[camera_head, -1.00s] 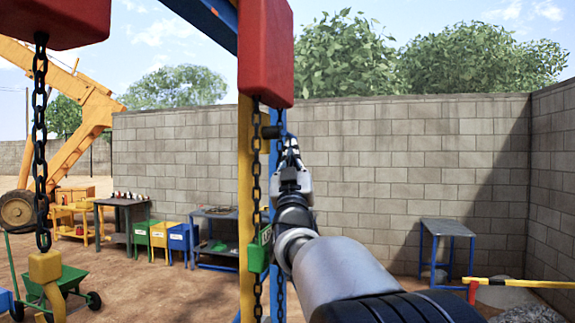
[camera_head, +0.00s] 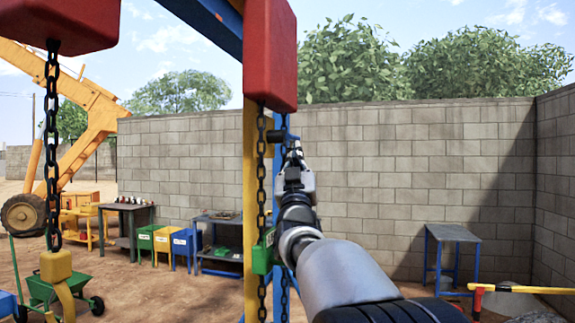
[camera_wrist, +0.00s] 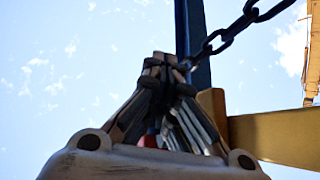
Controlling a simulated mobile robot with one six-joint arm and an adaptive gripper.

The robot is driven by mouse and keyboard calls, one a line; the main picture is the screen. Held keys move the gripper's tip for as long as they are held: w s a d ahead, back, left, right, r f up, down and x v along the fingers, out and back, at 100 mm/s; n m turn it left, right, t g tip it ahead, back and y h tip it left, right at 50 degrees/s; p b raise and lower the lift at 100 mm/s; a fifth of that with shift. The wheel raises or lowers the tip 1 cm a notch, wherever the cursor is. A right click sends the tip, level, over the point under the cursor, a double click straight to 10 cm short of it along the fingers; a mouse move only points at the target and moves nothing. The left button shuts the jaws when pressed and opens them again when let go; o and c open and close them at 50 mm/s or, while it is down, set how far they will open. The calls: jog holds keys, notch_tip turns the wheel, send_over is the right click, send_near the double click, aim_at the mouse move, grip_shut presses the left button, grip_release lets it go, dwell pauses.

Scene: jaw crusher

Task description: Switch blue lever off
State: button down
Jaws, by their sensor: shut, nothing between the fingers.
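My gripper (camera_head: 292,148) is raised beside a yellow and blue post, its fingertips just below a small dark cylinder (camera_head: 275,135) and a short blue piece (camera_head: 284,121). I cannot tell whether that blue piece is the blue lever or part of the frame, nor whether the fingers touch it. In the wrist view the fingers (camera_wrist: 165,72) are drawn together and empty. A dark blue upright (camera_wrist: 192,40) stands right behind their tips. No lever shows clearly in either view.
A dark chain (camera_head: 261,180) hangs from a red block (camera_head: 270,55) close left of my gripper; a chain (camera_wrist: 232,35) also shows near the fingertips in the wrist view. A green box (camera_head: 263,252) sits lower. A block wall (camera_head: 400,150) stands behind.

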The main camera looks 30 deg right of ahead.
jog(key=shift+s+a+r, duration=0.2)
jog(key=shift+s+r, duration=0.1)
jog(key=shift+r, duration=0.3)
jog(key=f+v, duration=0.1)
jog(key=v, duration=0.6)
jog(key=shift+f, duration=0.25)
jog(key=shift+w+d, duration=0.15)
